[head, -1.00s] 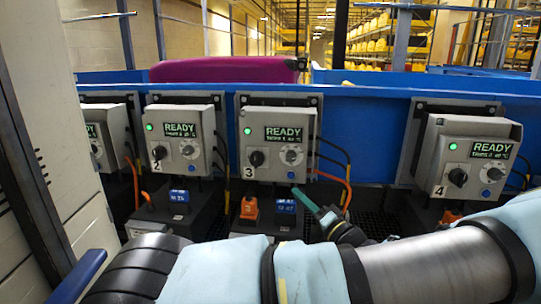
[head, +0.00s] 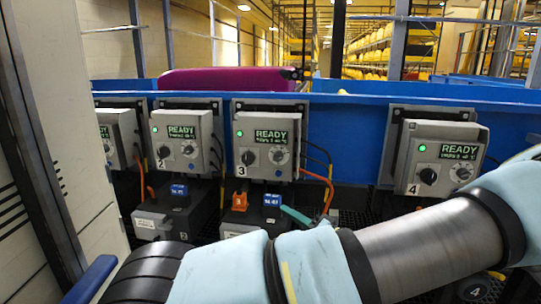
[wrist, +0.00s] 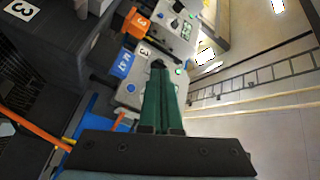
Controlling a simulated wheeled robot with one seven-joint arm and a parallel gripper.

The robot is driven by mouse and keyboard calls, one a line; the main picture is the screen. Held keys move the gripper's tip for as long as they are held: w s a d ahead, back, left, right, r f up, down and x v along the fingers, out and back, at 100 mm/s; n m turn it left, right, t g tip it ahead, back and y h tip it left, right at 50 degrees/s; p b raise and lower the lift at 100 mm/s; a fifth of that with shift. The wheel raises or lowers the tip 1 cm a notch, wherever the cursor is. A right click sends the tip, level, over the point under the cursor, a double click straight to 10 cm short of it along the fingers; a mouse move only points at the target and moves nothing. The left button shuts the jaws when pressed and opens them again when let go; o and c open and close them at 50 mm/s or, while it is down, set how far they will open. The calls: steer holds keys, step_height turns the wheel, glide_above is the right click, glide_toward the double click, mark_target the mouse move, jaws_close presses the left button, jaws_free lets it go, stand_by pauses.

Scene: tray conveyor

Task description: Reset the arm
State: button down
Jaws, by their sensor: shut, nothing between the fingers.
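My arm crosses the lower part of the head view, in pale blue covers with a bare grey metal section. My gripper (wrist: 158,68) has green fingers that lie together, shut and empty, in the wrist view. In the head view only a bit of green finger (head: 295,214) shows above the arm, and the rest is hidden behind it. Past the fingertips, the wrist view shows control box 3 (wrist: 130,87), tilted in the picture. I cannot tell the gap between the fingertips and the box.
Control boxes 2 (head: 182,142), 3 (head: 266,145) and 4 (head: 438,156) show green lamps and READY screens along a blue conveyor wall (head: 345,130). Orange (head: 240,200) and blue (head: 272,200) connectors and an orange cable (head: 328,190) sit below box 3. A magenta case (head: 225,81) lies behind the wall.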

steer(key=s+a+n+g+h+p, duration=0.3)
steer(key=s+a+g+h+p, duration=0.15)
steer(key=s+a+g, duration=0.7)
step_height(320, 180, up, 16)
steer(key=h+p, duration=0.5)
steer(key=h, duration=0.4)
steer(key=shift+w+a+f+m+p, duration=0.2)
steer(key=shift+m+p, duration=0.1)
steer(key=shift+p, duration=0.05)
steer(key=shift+g, duration=0.25)
